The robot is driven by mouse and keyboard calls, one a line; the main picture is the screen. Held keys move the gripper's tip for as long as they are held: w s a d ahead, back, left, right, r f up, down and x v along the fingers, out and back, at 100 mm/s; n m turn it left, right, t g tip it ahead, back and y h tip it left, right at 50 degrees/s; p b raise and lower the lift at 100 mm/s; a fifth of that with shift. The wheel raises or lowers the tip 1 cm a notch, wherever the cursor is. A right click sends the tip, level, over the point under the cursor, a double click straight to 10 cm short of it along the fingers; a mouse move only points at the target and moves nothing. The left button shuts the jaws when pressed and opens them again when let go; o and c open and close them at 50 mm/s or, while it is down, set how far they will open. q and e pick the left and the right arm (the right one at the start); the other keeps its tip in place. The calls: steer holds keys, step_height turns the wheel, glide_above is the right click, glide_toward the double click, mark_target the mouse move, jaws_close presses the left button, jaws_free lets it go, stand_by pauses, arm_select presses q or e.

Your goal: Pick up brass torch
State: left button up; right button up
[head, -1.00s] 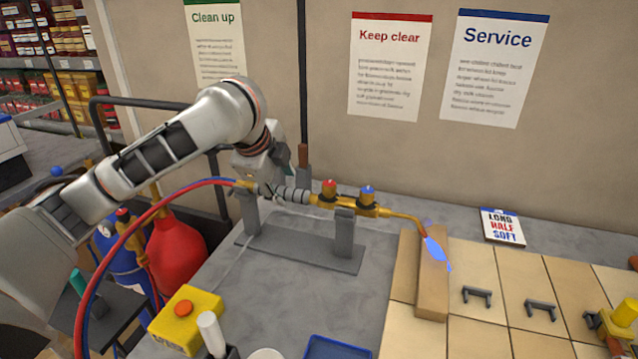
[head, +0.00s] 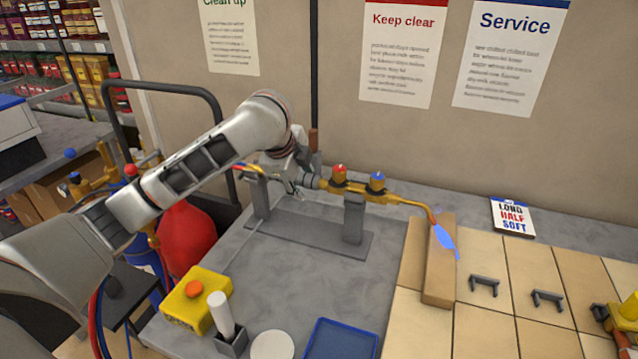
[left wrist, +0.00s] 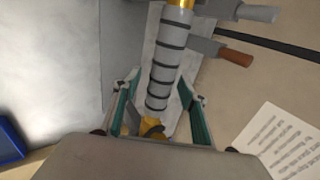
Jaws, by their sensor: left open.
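The brass torch (head: 398,199) lies across a grey two-post stand, with a red and a blue knob and a blue flame (head: 444,240) at its bent tip. In the left wrist view its ribbed grey handle (left wrist: 168,62) runs between the fingers. My left gripper (head: 297,182) is at the handle end of the torch and hides much of the handle in the head view. It is open, with one green-lined finger on each side of the handle in the left wrist view (left wrist: 163,98). Finger contact cannot be told. My right gripper is not in view.
The grey stand (head: 310,236) sits under the torch. A tan block (head: 438,285) stands by the flame. A yellow box with an orange button (head: 193,310), a white cylinder (head: 221,315) and a blue tray (head: 342,343) are at the front. The wall is close behind.

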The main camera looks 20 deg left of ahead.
arm_select(q)
jaws_close()
steer(key=shift+w+r, duration=0.1)
steer(key=shift+r, duration=0.6)
step_height(320, 180, up, 18)
step_height(320, 180, down, 9)
steer(key=shift+r, duration=0.1)
steer(key=shift+f, duration=0.7)
